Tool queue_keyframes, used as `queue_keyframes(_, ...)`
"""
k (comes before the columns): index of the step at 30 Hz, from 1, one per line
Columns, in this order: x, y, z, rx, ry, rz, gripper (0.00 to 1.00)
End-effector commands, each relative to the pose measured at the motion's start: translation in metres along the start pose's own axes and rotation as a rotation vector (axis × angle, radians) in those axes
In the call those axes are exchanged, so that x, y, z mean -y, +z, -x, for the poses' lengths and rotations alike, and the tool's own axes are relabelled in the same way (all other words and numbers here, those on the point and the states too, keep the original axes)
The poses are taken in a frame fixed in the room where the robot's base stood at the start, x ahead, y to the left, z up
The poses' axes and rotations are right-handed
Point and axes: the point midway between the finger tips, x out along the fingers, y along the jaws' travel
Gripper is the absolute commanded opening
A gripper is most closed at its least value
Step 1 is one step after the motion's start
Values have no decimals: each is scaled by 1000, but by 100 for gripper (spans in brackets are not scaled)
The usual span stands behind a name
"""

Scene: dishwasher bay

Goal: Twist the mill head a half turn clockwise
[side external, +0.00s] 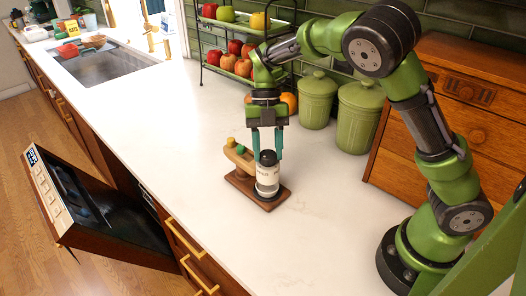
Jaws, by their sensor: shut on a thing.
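The mill (267,176) stands upright on a brown wooden base (282,195) on the white counter. It has a dark rounded head (268,158), a pale label with dark print and a grey lower part. My gripper (267,153) points straight down over the mill, with one teal finger on each side of the dark head. The fingers are shut on the head. The inner contact faces are too small to make out.
A wooden piece with a yellow and a green knob (240,150) stands just left of the mill. Green canisters (318,99) and a fruit rack (238,55) are behind. A wooden drawer cabinet (440,110) is at right. The counter in front is clear; the dishwasher door (60,200) hangs open.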

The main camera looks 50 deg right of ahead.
Motion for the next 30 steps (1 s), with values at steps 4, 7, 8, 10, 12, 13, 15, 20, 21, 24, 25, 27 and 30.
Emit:
queue_keyframes(4, 0, 1, 0, 3, 12, -29, 13)
queue_keyframes(7, 0, 1, 0, 3, 16, -40, 13)
queue_keyframes(8, 0, 1, 0, 3, 17, -42, 13)
queue_keyframes(10, 0, 1, -1, 3, 18, -44, 13)
queue_keyframes(12, 0, 1, -1, 3, 18, -45, 13)
queue_keyframes(13, 0, 1, -1, 3, 18, -45, 13)
queue_keyframes(15, 0, 1, -1, 3, 18, -44, 13)
queue_keyframes(20, 0, 1, -1, 2, 17, -44, 46)
queue_keyframes(21, 0, 0, -1, 2, 18, -44, 52)
queue_keyframes(24, 0, 0, 0, 1, 18, -44, 67)
queue_keyframes(25, 0, 0, 0, 1, 18, -44, 68)
queue_keyframes(27, 0, 0, 0, 1, 18, -44, 68)
queue_keyframes(30, 0, 0, 0, 1, 18, -44, 68)
